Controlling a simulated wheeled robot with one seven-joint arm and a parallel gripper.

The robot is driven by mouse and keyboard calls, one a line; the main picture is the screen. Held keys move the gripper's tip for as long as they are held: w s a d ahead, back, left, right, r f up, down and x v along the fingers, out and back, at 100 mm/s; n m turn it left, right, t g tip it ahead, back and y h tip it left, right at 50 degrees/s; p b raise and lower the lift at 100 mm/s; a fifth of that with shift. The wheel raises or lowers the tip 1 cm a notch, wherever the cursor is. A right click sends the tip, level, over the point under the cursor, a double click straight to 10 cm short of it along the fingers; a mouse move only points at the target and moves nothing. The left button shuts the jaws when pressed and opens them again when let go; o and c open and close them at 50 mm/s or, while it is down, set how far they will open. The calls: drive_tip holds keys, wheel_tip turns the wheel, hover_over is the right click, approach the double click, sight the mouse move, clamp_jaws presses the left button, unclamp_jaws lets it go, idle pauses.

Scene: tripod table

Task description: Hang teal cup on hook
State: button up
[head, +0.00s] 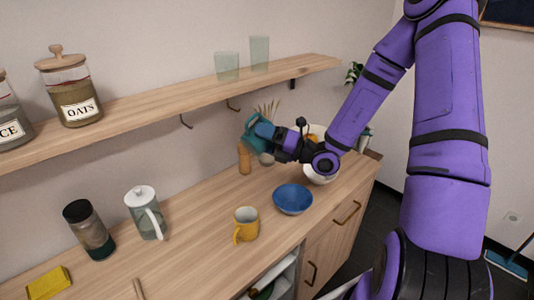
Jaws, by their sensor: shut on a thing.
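The teal cup (254,122) is at the end of my gripper (274,140), which is shut on it. The cup is held up above the back of the counter, below the right part of the shelf. Its far side and the fingers' exact grip are hard to make out. Two dark hooks hang under the shelf: one hook (186,121) further left and one hook (233,105) closer to the cup. Both hooks look empty. The cup is to the right of the nearer hook and a little lower in the picture, apart from it.
The wooden shelf (160,98) carries jars and two glasses (227,66). On the counter (190,245) stand a wooden mill (244,159), a blue bowl (293,198), a yellow mug (246,224), a pale green pitcher (146,213) and a dark-lidded jar (88,230). A white bowl (318,174) stands under my arm.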

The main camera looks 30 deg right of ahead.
drive_tip(key=shift+w+d+r, duration=0.2)
drive_tip(key=shift+w+r, duration=0.1)
drive_tip(key=shift+r, duration=0.05)
drive_tip(key=w+a, duration=0.2)
drive_tip(key=w, duration=0.7)
drive_tip(key=shift+a+t, duration=0.3)
drive_tip(key=shift+w+a+f, duration=0.1)
drive_tip(key=shift+w, duration=0.05)
drive_tip(key=shift+c, duration=1.9)
drive_tip(key=shift+f, duration=0.2)
drive_tip(key=shift+c, duration=0.8)
drive_tip(key=shift+o, duration=0.3)
drive_tip(key=shift+d+f, duration=0.2)
drive_tip(key=shift+d, duration=0.1)
drive_tip(key=shift+w+a+f, duration=0.6)
drive_tip(key=shift+w+a, duration=0.25)
drive_tip(key=shift+w, duration=0.05)
drive_tip(key=shift+c, duration=0.4)
drive_tip(key=shift+s+r, duration=0.15)
drive_tip(key=shift+s, duration=0.05)
drive_tip(key=shift+s+d, duration=0.1)
drive_tip(key=shift+s, duration=0.05)
